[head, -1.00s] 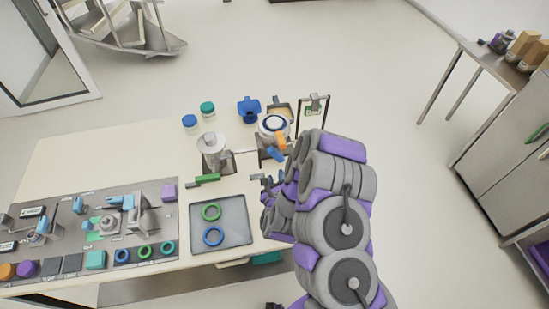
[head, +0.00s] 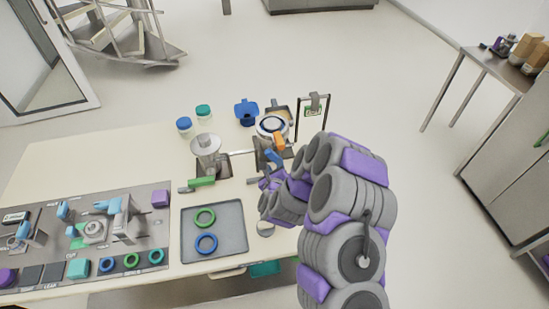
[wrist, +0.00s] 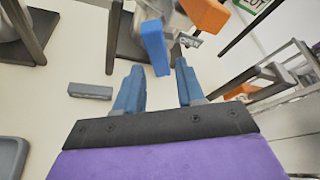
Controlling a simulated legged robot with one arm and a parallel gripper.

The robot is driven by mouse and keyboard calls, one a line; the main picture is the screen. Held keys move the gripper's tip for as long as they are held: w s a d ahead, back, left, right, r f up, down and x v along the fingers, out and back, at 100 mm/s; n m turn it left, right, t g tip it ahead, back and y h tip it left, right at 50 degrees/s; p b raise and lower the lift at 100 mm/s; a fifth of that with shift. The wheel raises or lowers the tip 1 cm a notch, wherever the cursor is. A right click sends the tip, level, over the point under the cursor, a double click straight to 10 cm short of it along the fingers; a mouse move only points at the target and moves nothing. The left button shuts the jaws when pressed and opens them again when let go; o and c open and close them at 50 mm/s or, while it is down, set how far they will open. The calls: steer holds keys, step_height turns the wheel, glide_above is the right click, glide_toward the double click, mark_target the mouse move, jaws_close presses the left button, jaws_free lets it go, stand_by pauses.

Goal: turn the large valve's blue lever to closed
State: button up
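The blue lever (head: 272,158) hangs below an orange part (head: 280,141) on the large valve, under a round white and blue top (head: 272,124), at the right end of the table. In the wrist view the blue lever (wrist: 155,46) points down toward the gap between my fingertips, beside the orange part (wrist: 205,14). My gripper (wrist: 159,72) is open, with both blue-grey fingers apart and nothing held. The lever's lower end looks just ahead of the fingertips; I cannot tell whether it is between them. My gripper (head: 264,183) is partly hidden by my arm in the head view.
A metal vessel (head: 206,150) and a green-handled lever (head: 201,182) stand left of the valve. A grey tray (head: 240,222) with green and blue rings lies in front. A framed tag stand (head: 325,115) is behind right. A grey label block (wrist: 90,91) lies near the left finger.

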mark_target(272, 158)
steer(key=x, duration=0.6)
steer(key=shift+w+a+f, duration=0.1)
steer(key=shift+w+a, duration=0.2)
steer(key=shift+a, duration=0.1)
steer(key=shift+w+d+f, duration=0.1)
steer(key=shift+w+d, duration=0.1)
steer(key=shift+w, duration=0.25)
steer(key=shift+a, duration=0.15)
steer(key=shift+a, duration=0.1)
steer(key=shift+c, duration=0.7)
jaws_close()
